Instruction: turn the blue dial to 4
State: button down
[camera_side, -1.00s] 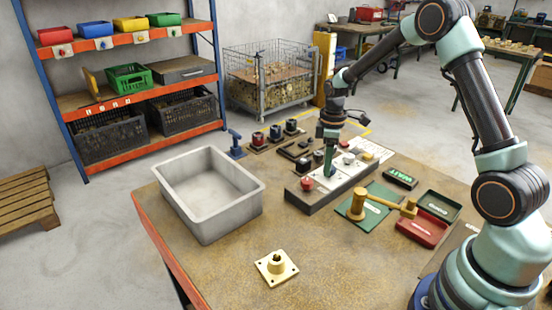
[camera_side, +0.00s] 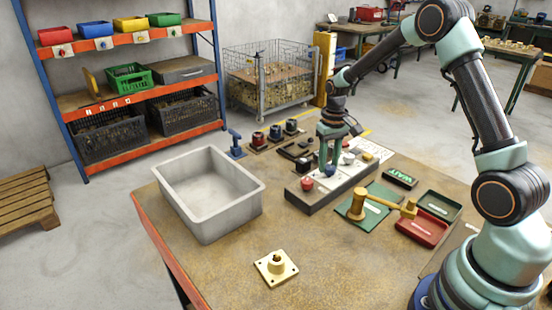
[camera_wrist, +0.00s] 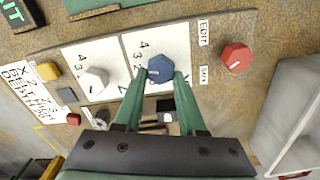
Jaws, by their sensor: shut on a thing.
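The blue dial (camera_wrist: 160,69) sits on a white panel with printed numbers on its left in the wrist view, 4 uppermost among the ones I can read. A small pale mark shows on the dial's face; I cannot tell which number it points to. My gripper (camera_wrist: 159,78) is shut on the dial, one green finger on each side. In the side view my gripper (camera_side: 329,170) points down at the control box (camera_side: 318,197), and its fingers largely hide the dial.
A red knob (camera_wrist: 236,57) and a white dial (camera_wrist: 94,79) flank the blue dial.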

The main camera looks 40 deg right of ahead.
aim_at(330, 166)
jog(key=m, duration=0.4)
jog(key=shift+s+d+m, duration=0.1)
jog(key=shift+d+m, duration=0.05)
jog(key=shift+m, duration=0.15)
jog(key=shift+s+m, duration=0.1)
jog(key=shift+m, duration=1.6)
jog(key=shift+d, duration=0.1)
jog(key=shift+c, duration=2.4)
grip_release()
notch_tip(330, 166, up, 12)
jog(key=shift+r, duration=0.15)
